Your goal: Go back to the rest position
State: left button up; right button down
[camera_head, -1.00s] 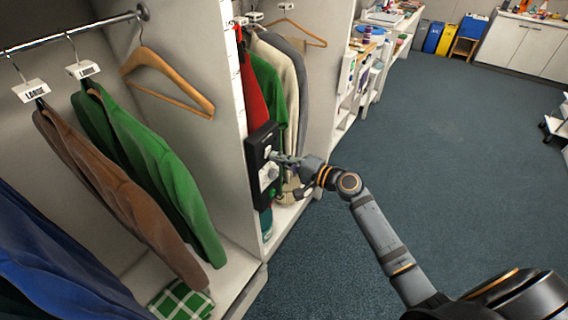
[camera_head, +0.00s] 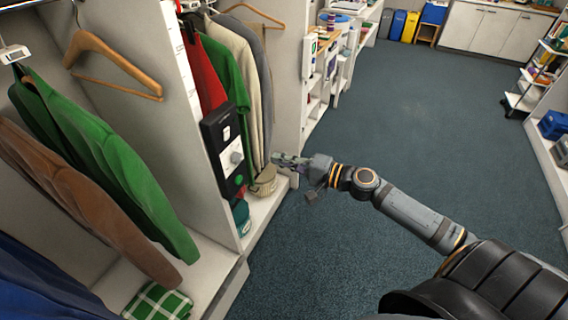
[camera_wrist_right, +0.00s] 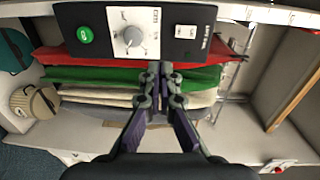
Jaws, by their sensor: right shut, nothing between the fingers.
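My right gripper (camera_head: 279,159) is shut and empty, with its arm coming in from the lower right. It points left, just right of a black control box (camera_head: 224,150) on the end of a wardrobe's partition, with a visible gap between them in the head view. In the right wrist view my right gripper's fingers (camera_wrist_right: 160,70) are together. The control box (camera_wrist_right: 100,30) shows there at the top with a round grey knob (camera_wrist_right: 132,37) and a green button (camera_wrist_right: 85,35). My left gripper is in neither view.
Open wardrobes on the left hold a green jacket (camera_head: 110,165), a brown jacket (camera_head: 75,200) and an empty wooden hanger (camera_head: 115,65). Open blue carpet (camera_head: 420,130) lies to the right.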

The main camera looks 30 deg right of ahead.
jog(key=shift+f, duration=0.1)
jog(key=shift+s+d, duration=0.1)
dwell(0.3)
jog(key=w+d+f+h, duration=0.1)
jog(key=d+f+h, duration=0.2)
jog(key=d+f, duration=0.3)
jog(key=d+f+h, duration=0.2)
jog(key=d+f, duration=0.1)
jog(key=f, duration=0.5)
jog(key=s+d+f+n+g+h, duration=0.15)
jog(key=s+d+f, duration=0.25)
jog(key=f, duration=0.6)
jog(key=s+d+f+g+h, duration=0.2)
jog(key=s+d+f+h, duration=0.15)
jog(key=f, duration=0.65)
jog(key=s+a+f+n+g+h, duration=0.15)
jog(key=s+f+n+g, duration=0.3)
jog(key=s+f, duration=1.15)
jog(key=s+a+f+n+g, duration=0.2)
jog(key=s+a+f, duration=0.2)
jog(key=s, duration=0.5)
jog(key=s+a+f+n+g, duration=0.2)
jog(key=s+a+f, duration=0.3)
jog(key=s, duration=0.4)
jog(key=shift+s+a+f+n, duration=0.15)
jog(key=shift+s+a+n, duration=0.25)
jog(key=shift+a, duration=0.15)
